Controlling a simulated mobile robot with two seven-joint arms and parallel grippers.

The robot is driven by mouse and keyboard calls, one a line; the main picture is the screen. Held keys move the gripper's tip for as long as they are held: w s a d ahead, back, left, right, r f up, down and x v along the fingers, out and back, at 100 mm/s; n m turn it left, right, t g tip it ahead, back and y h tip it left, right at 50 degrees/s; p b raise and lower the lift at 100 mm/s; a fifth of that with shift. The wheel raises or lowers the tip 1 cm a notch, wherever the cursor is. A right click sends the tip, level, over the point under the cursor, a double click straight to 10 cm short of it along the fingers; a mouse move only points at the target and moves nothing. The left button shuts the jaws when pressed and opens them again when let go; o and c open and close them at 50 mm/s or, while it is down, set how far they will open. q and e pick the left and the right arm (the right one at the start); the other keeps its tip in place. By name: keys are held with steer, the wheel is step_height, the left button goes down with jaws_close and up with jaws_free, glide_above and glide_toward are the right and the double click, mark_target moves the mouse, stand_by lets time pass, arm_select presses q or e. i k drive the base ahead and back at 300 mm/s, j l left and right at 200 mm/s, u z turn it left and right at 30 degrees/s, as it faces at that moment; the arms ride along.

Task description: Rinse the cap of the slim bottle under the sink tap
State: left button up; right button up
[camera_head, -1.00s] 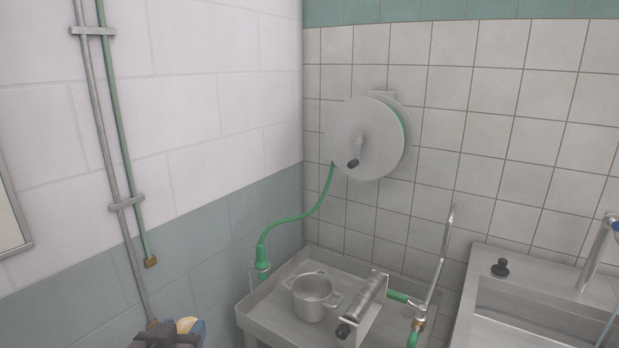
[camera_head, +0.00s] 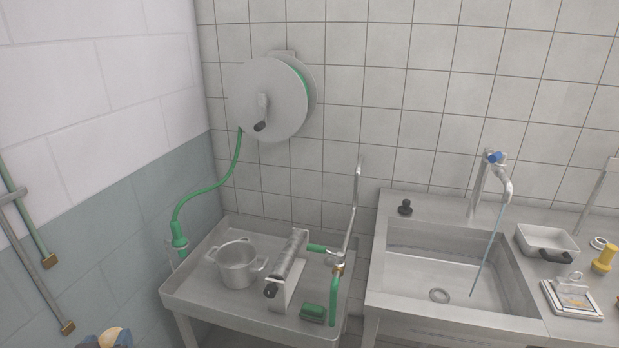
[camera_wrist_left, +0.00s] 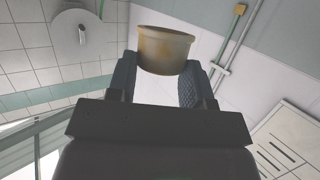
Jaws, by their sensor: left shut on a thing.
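My left gripper (camera_head: 105,341) shows at the bottom left edge of the head view, shut on a tan, stained cap (camera_head: 113,335). In the left wrist view the cap (camera_wrist_left: 165,48) sits between the fingertips and sticks out past them. The steel sink (camera_head: 440,268) is at the right of the head view, well away from the gripper. Its tap (camera_head: 480,187) has a blue handle, and a thin stream of water (camera_head: 489,250) runs from it into the basin. I cannot make out the slim bottle. My right gripper is out of view.
A hose reel (camera_head: 272,98) hangs above.

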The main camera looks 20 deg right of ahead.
mark_target(494, 157)
steer(key=l+z, duration=0.2)
steer(key=l, duration=0.2)
steer(key=i+l+z, duration=0.25)
steer(key=l+z, duration=0.2)
steer(key=l, duration=0.25)
steer(key=i+l+z, duration=0.45)
steer(key=l, duration=0.15)
steer(key=k, duration=0.05)
